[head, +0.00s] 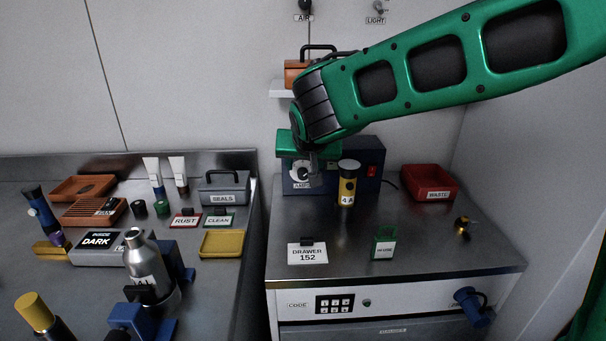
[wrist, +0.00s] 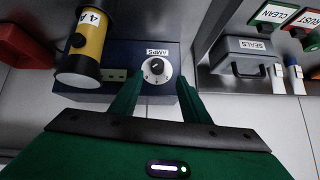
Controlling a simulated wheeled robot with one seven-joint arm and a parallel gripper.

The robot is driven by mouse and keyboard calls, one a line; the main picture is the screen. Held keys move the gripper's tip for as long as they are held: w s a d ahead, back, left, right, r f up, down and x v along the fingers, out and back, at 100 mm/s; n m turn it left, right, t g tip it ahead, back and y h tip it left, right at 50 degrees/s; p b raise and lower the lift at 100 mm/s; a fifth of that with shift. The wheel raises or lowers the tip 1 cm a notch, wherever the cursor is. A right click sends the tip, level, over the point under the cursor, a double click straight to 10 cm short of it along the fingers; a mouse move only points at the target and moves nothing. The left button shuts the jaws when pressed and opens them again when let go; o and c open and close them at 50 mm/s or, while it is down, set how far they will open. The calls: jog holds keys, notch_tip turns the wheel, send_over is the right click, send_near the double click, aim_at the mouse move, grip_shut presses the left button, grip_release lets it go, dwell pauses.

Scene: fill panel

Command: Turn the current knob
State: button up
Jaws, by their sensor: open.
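The current knob (wrist: 157,67) is a black knob on a white dial labelled AMPS, on the front of a dark blue power box (wrist: 115,95). In the head view the dial (head: 301,172) shows just below my gripper (head: 312,165). In the wrist view the two green fingers of my gripper (wrist: 157,84) are spread apart, one on each side of the dial. The knob shows in the gap between the fingertips. I cannot tell whether a finger touches the knob or box.
A yellow and black cylinder marked 4 A (head: 347,188) stands in front of the box, close to my gripper. A red switch (head: 371,171) is on the box's right. A red waste bin (head: 429,183) stands right.

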aim_at(303, 175)
jog(key=x, duration=0.9)
jog(key=shift+d, duration=0.25)
jog(key=c, duration=1.1)
